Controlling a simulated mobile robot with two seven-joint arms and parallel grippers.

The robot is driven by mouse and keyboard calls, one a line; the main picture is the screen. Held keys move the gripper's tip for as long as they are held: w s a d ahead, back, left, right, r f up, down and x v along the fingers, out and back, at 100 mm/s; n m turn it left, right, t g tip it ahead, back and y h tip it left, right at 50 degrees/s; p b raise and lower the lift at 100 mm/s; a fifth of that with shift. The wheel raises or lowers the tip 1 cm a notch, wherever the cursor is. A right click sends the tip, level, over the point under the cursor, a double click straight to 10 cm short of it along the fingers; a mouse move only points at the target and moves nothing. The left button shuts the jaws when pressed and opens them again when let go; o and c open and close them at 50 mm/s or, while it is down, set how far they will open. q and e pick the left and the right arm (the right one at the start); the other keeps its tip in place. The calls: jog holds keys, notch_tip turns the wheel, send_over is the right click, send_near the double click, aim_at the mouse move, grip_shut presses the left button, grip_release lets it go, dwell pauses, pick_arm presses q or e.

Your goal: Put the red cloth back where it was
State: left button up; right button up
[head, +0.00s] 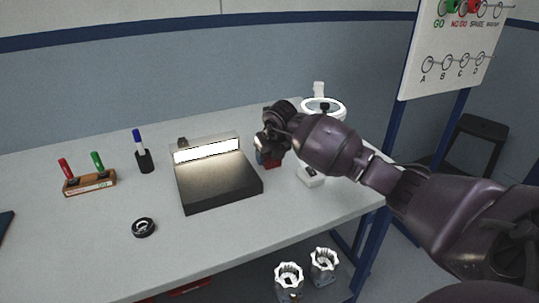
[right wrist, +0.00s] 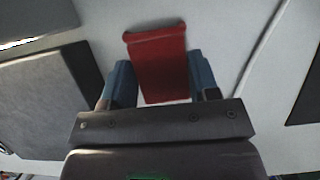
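The red cloth (right wrist: 160,62) is a small folded piece that shows between the two blue fingers of my right gripper (right wrist: 162,78) in the right wrist view. In the head view, a bit of the red cloth (head: 270,164) shows low beside my right gripper (head: 263,158), close to the tabletop, right of the dark inspection box. The fingers stand wide apart, one on each side of the cloth; I cannot tell whether they touch it. My left gripper is not in view.
The dark box with a lit strip (head: 218,180) stands just left of my right gripper. A white device (head: 311,176) and a ring lamp (head: 323,107) are to its right. The front table is mostly clear.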

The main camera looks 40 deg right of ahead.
jog(key=o, duration=0.4)
jog(key=p+v, duration=0.1)
jog(key=v, duration=0.5)
jog(key=shift+w+d+r+p, duration=0.1)
jog(key=shift+p, duration=0.2)
jog(key=p+v, duration=0.1)
jog(key=v, duration=0.5)
jog(key=shift+s, duration=0.2)
